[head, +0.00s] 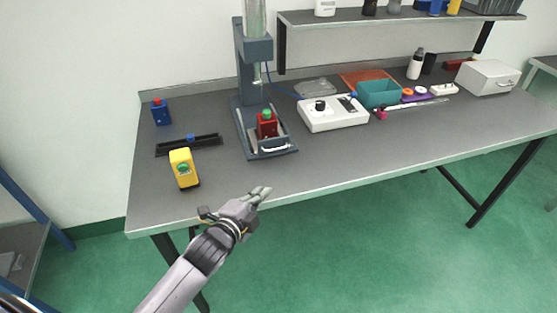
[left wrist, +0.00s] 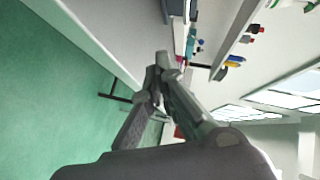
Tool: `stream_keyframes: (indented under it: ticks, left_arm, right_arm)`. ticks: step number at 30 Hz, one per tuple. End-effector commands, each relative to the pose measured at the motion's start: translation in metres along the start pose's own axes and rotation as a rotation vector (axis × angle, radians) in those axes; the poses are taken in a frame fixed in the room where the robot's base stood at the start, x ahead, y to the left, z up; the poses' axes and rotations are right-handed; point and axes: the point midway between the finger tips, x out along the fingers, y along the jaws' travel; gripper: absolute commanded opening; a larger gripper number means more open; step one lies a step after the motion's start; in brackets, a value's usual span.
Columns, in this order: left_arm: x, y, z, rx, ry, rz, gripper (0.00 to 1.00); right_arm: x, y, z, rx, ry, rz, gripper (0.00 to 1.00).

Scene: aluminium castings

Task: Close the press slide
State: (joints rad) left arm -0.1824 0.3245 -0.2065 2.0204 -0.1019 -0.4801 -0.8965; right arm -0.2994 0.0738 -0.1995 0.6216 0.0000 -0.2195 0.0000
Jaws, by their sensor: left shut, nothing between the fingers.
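The press (head: 243,71) stands on the bench with a dark column and a clear cylinder at its top. Its slide (head: 271,146) sits at the base, toward the bench's front, with a light handle at its front end. A red block with a green top (head: 266,124) stands on the slide, in front of the column. My left gripper (head: 264,192) is shut and empty at the bench's front edge, in front of and below the slide, apart from it. Its closed fingers also show in the left wrist view (left wrist: 163,62). My right gripper is not in view.
A yellow device (head: 184,169), a dark rail (head: 189,145) and a blue block (head: 160,112) lie left of the press. A white control box (head: 333,115) and a teal bin (head: 379,94) stand right. A shelf (head: 400,15) hangs above. The bench front is clear.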

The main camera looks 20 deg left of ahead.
Motion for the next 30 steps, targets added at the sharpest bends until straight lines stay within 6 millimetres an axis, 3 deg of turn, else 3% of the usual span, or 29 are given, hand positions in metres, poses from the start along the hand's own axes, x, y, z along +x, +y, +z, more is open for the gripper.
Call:
stream_keyframes:
  ticks: [3,10,23,30]
  left_arm:
    - [0.008,-0.020,-0.007,0.109,0.045,-0.074,0.00]
    - [0.026,-0.029,-0.011,0.143,0.058,-0.099,0.00]
    - [0.107,-0.037,-0.016,0.140,0.058,-0.096,0.00]
    - [0.131,-0.040,0.003,0.143,0.057,-0.095,0.00]
  right_arm:
    - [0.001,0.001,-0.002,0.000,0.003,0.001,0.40]
    - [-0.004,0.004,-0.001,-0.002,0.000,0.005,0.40]
    - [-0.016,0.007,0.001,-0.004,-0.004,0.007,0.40]
    - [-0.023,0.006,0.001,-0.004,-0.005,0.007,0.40]
